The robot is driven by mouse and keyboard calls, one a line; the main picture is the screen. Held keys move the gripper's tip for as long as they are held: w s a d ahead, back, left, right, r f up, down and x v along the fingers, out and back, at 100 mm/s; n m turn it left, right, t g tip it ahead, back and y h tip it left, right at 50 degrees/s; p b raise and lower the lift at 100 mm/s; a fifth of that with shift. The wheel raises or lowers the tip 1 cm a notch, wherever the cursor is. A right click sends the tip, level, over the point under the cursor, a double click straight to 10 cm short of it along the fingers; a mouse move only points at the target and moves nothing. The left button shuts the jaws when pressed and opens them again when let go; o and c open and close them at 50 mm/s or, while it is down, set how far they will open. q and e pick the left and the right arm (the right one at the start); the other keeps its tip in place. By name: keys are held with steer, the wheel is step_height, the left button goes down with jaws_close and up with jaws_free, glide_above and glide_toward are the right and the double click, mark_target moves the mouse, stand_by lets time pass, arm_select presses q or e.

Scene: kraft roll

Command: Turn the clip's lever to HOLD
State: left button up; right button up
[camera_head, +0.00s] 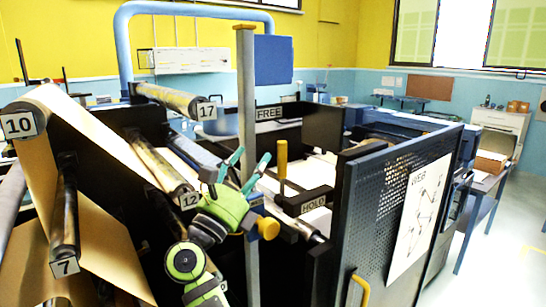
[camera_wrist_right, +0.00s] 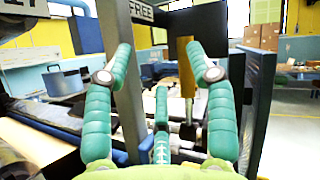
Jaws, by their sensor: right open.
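The clip's lever (camera_head: 282,160) has a yellow handle on a thin dark shaft and stands roughly upright, just behind the dark block with the HOLD label (camera_head: 313,204). The FREE label (camera_head: 269,113) is farther back, on a dark bar. My right gripper (camera_head: 251,159) is open and empty, left of the lever in the head view, with teal fingers spread. In the right wrist view the lever (camera_wrist_right: 186,65) shows beyond and between the spread fingers (camera_wrist_right: 164,62), nearer the right one. No contact is visible. My left gripper is not in view.
A grey upright post (camera_head: 246,100) stands close beside my right gripper. A perforated dark panel (camera_head: 400,200) with a paper sheet is to the right. Rollers labelled 17 (camera_head: 170,98), 12 (camera_head: 160,165) and 7 (camera_head: 65,215), with brown paper, fill the left.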

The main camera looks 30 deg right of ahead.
mark_target(281, 159)
steer(key=d+m+g+y+p, duration=0.1)
steer(key=d+m+g, duration=0.1)
steer(key=d+m+g+y+p, duration=0.1)
steer(key=d+m+p, duration=0.1)
steer(key=d, duration=0.1)
steer(key=w+d+m+g+y+p, duration=0.1)
steer(key=d+m+g+y+p, duration=0.1)
steer(key=m, duration=0.1)
steer(key=shift+d+g, duration=0.3)
steer(key=shift+d, duration=0.05)
steer(key=shift+a, duration=0.1)
jaws_close()
